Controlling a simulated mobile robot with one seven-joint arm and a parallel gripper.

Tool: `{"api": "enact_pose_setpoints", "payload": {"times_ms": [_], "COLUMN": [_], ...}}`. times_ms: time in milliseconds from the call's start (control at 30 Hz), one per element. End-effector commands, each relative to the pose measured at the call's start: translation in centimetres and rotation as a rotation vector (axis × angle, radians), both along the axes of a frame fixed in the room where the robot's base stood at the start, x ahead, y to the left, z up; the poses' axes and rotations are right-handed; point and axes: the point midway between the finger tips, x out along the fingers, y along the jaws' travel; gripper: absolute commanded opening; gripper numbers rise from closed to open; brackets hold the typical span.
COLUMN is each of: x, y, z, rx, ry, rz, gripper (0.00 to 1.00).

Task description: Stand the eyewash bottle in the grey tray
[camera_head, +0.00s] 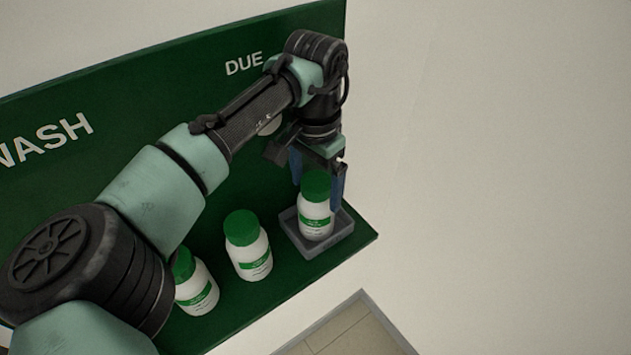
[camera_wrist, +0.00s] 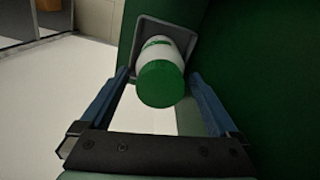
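A white eyewash bottle with a green cap (camera_head: 316,207) stands upright in the grey tray (camera_head: 343,226) at the right end of the green shelf. My gripper (camera_head: 318,190) is just above and around the bottle's upper part, fingers pointing down. In the wrist view the bottle (camera_wrist: 161,78) lies between the two blue fingers of my gripper (camera_wrist: 160,90), with gaps on both sides, so the fingers are apart from it. The grey tray (camera_wrist: 146,27) shows around the bottle's base there. The bottle's far side is hidden.
Two similar green-capped bottles stand on the green shelf (camera_head: 285,284) left of the tray: a middle one (camera_head: 249,252) and a left one (camera_head: 197,290) partly hidden by my arm. A green back panel (camera_head: 130,80) rises behind. Open space lies to the right.

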Motion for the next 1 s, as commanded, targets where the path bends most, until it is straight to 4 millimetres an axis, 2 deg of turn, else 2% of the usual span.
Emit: {"api": "enact_pose_setpoints", "payload": {"times_ms": [167,300,367,700,833,1000], "x": [0.0,0.1,0.1,0.1,0.1,0.0], "y": [0.0,0.0,0.0,-0.1,0.0,0.0], "z": [0.1,0.9,1.8,9.0,11.0,12.2], "rx": [0.001,-0.001,-0.001,0.0,0.0,-0.001], "ry": [-0.001,-0.002,-0.003,-0.005,-0.003,-0.001], "rz": [0.0,0.0,0.0,-0.001,0.0,0.0], "gripper": [0.96,0.96,0.96,0.96,0.96,0.96]}}
